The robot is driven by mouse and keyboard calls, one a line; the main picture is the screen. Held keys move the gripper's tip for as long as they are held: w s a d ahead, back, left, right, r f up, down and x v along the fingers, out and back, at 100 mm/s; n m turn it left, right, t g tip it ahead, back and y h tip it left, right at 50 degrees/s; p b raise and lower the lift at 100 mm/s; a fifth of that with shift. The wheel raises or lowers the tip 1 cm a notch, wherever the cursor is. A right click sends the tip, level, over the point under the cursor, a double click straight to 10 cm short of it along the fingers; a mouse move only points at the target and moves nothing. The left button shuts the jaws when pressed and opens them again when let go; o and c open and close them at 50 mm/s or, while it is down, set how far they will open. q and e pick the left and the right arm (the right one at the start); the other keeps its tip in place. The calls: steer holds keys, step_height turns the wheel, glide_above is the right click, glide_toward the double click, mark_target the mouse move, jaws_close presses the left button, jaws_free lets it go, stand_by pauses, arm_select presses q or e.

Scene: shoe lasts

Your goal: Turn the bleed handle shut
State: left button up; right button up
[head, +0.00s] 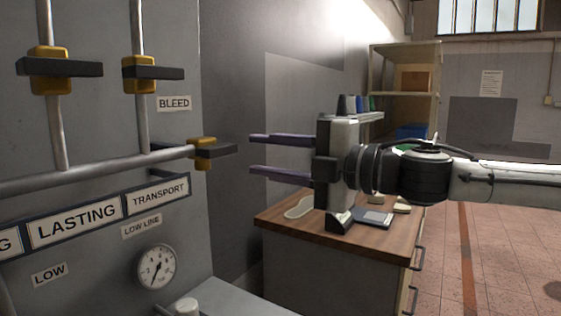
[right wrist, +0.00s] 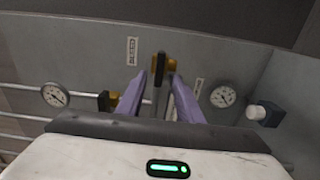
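The bleed valve, a yellow body (head: 203,152) with a black handle (head: 217,150), sits at the right end of the pipe, below the BLEED label (head: 174,103). Its handle points right in the head view, roughly along the pipe's line. My right gripper (head: 252,154) is open and empty, its two purple fingers one above the other, just right of the handle's end and level with it. In the right wrist view the black handle (right wrist: 160,69) shows between the fingertips (right wrist: 158,80); contact does not show. My left gripper is not in view.
Two more yellow valves with black handles (head: 66,68) (head: 154,71) sit higher on upright pipes. A pressure gauge (head: 157,267) is below on the panel. A wooden-topped bench (head: 285,220) with small items stands beneath my right gripper, and shelves (head: 405,75) stand behind.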

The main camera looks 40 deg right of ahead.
arm_select(q)
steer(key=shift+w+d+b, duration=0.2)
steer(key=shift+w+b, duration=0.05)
steer(key=shift+b, duration=0.25)
arm_select(e)
steer(key=shift+v, duration=1.3)
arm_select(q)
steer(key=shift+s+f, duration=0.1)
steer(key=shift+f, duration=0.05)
